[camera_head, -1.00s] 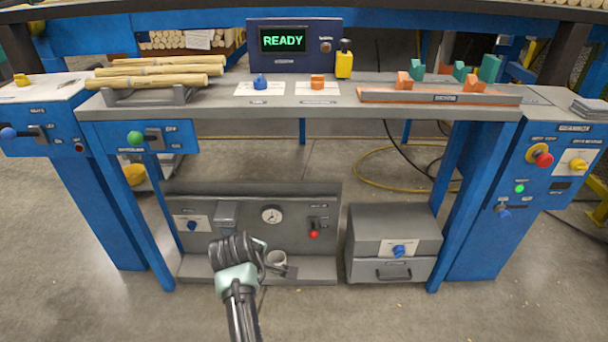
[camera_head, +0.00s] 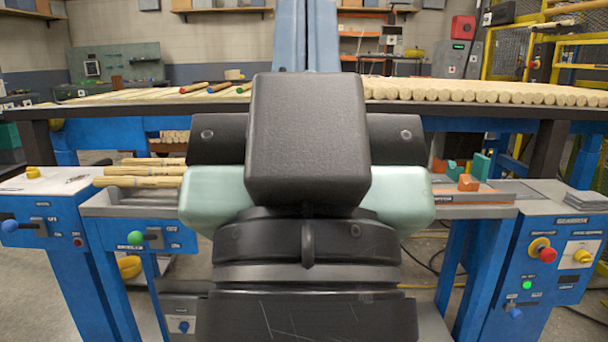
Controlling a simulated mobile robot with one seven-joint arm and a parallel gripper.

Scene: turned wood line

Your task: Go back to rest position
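My own arm (camera_head: 308,240) fills the middle of the head view, very close to the camera. A large black block stands on top, with mint-green parts on both sides and dark ringed links below. I cannot make out the fingertips of my gripper, so its opening and any held thing are hidden. No thing is seen touching the arm.
Left of my arm, several turned wood pieces (camera_head: 140,180) lie on the workbench. Orange and green blocks (camera_head: 468,182) stand to the right. A blue control post (camera_head: 545,260) is at the right. Wood rods (camera_head: 480,92) lie on a bench behind.

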